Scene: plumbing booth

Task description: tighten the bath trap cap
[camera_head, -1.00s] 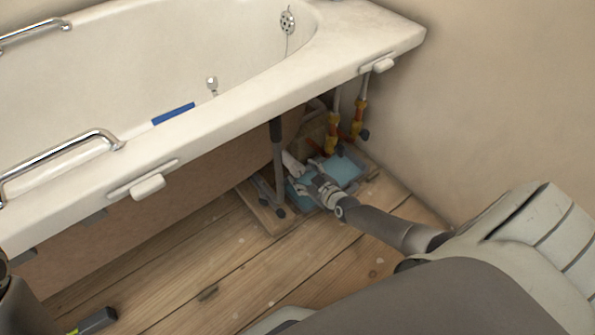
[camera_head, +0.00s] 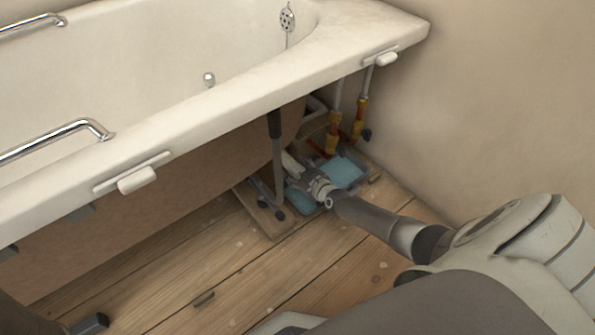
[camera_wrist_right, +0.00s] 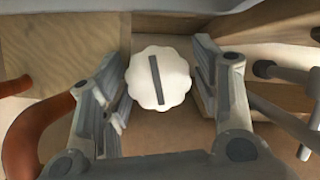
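The bath trap cap (camera_wrist_right: 158,78) is a white scalloped disc with a dark slanted bar across its face. In the right wrist view it sits between the two fingers of my right gripper (camera_wrist_right: 163,90). The left finger is very close to its edge, and a narrow gap shows at the right finger. In the head view my right gripper (camera_head: 310,180) reaches under the bath rim over a blue tray (camera_head: 345,172). The cap is hidden or too small to tell there.
The bath (camera_head: 210,125) overhangs the work area. A grey support leg (camera_head: 278,165) stands left of the gripper. Pipes with brass-coloured valves (camera_head: 333,132) rise behind it. A wooden board (camera_head: 262,212) edges the tray. An orange-brown curved pipe (camera_wrist_right: 22,140) shows at left in the wrist view.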

